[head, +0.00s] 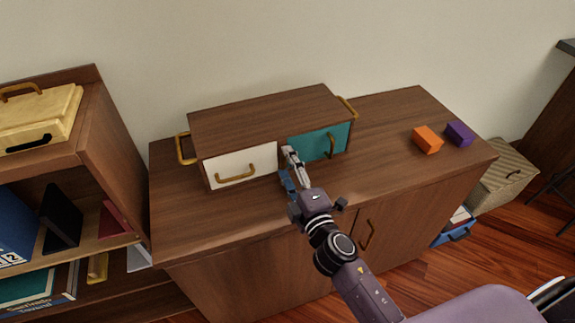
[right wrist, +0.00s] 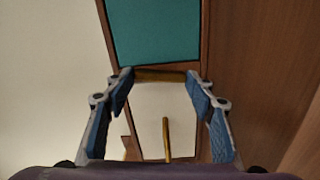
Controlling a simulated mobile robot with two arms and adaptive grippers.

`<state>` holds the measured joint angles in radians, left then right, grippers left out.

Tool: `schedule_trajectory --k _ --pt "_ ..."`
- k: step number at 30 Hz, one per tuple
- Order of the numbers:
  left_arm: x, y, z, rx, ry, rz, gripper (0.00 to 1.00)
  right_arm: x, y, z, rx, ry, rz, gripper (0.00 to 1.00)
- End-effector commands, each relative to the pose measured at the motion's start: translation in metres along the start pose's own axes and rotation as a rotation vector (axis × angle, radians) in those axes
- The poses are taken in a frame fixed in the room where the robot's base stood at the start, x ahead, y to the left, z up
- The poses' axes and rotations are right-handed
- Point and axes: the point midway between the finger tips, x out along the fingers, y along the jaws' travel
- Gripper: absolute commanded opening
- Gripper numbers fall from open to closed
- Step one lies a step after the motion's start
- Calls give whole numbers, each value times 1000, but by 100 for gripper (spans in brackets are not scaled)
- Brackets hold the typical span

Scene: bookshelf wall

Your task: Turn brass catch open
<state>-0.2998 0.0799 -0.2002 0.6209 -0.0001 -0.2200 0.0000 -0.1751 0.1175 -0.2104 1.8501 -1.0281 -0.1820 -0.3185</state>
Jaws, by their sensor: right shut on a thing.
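The brass catch (right wrist: 160,75) shows in the right wrist view as a short bar along the seam between the teal front (right wrist: 155,32) and the white front (right wrist: 148,108). My right gripper (head: 288,164) is at this seam. In the right wrist view its blue-padded fingers (right wrist: 160,77) are at both ends of the catch, shut on it lengthwise. In the head view the gripper hides the catch. My left gripper is not in view.
An orange block (head: 427,139) and a purple block (head: 459,134) lie on the right of the sideboard top (head: 385,130). A shelf (head: 115,150) with books stands at left, with a yellow box (head: 45,118) on it. Brass side handles stick out from the cabinet ends.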

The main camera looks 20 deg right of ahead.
Motion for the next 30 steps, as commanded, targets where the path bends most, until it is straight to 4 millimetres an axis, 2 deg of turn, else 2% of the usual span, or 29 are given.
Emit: schedule_trajectory --k 10,27,28,30 --pt "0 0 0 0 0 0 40 0 0 0 -145 0 0 26" --pt "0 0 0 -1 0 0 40 0 -1 0 -174 0 -1 26" --pt "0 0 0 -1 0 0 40 0 -1 0 -174 0 -1 54" --pt "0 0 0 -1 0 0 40 0 -1 0 -174 0 -1 61"
